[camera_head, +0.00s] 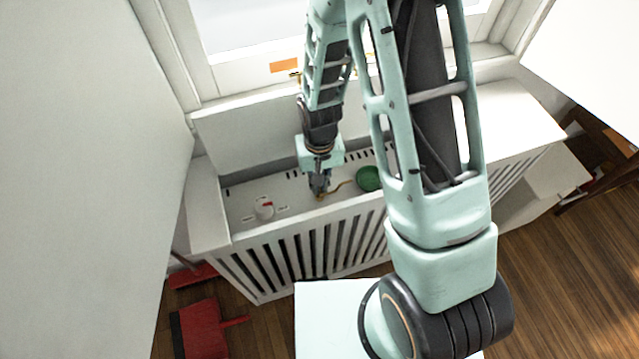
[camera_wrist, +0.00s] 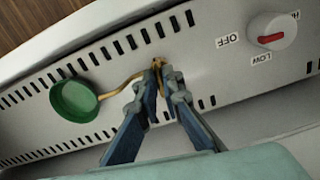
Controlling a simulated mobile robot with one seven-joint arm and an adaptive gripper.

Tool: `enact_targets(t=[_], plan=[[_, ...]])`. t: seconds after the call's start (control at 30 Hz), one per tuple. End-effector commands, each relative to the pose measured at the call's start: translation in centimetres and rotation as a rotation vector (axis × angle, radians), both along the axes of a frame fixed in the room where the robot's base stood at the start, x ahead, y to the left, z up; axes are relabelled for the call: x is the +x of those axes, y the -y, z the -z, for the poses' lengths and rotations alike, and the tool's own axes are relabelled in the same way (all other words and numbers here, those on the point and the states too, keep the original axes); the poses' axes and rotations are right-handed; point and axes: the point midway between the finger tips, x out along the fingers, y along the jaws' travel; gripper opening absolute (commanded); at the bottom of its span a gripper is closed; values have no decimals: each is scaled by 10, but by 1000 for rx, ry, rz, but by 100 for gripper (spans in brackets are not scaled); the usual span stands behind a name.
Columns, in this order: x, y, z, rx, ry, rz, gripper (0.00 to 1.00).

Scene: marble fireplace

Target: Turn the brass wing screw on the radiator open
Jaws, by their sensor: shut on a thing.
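The brass wing screw (camera_wrist: 157,65) sits on the radiator's top panel (camera_wrist: 203,62). In the wrist view my gripper (camera_wrist: 160,72) is shut on it, and the fingers hide part of it. A thin brass-coloured strip runs from the screw to a round green cup or cap (camera_wrist: 75,100). In the head view my gripper (camera_head: 319,192) points down at the panel, and the green piece (camera_head: 369,179) lies just to its right. The screw itself is mostly hidden there.
A white dial (camera_head: 264,208) with a red pointer stands left of my gripper, between OFF and LOW marks. A raised white lid (camera_head: 250,130) stands behind the panel, below the window. A red dustpan (camera_head: 203,330) lies on the wooden floor at the lower left.

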Motion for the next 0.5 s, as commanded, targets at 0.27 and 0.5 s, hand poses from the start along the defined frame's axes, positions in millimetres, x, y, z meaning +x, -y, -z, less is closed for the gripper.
enact_targets(t=[0.27, 0.5], plan=[[0, 0, 0, 0, 0, -7, 0], [0, 0, 0, 0, 0, -6, 17]])
